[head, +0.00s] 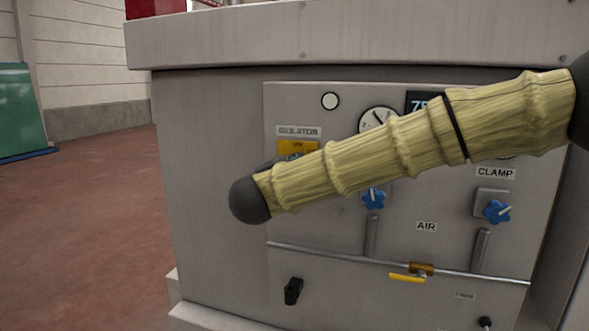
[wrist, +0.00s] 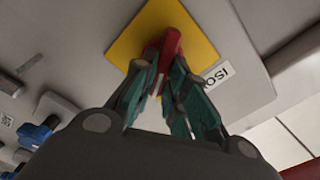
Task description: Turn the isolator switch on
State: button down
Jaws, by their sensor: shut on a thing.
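The isolator's yellow plate (head: 299,147) is on the upper left of the grey machine panel, under the ISOLATOR label (head: 298,131). My arm covers its lower part in the head view. In the wrist view the yellow plate (wrist: 128,45) carries a red switch handle (wrist: 172,48). My gripper (wrist: 166,80) is shut on the red handle, with its teal-padded fingers on either side of it. In the head view my gripper is mostly hidden behind my arm. The switch's exact on or off position cannot be read.
The panel (head: 340,225) also holds a gauge (head: 376,119), blue knobs (head: 373,198) (head: 497,211), a pipe with a yellow lever (head: 407,278) and a black handle (head: 292,290). A worktop (head: 350,40) overhangs the panel. Open red floor (head: 90,220) lies to the left.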

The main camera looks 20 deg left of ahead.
jog(key=c, duration=1.4)
grip_release()
jog(key=shift+c, duration=0.2)
jog(key=shift+s, duration=0.1)
jog(key=s, duration=1.1)
jog(key=shift+s+a, duration=0.15)
jog(key=shift+s, duration=0.25)
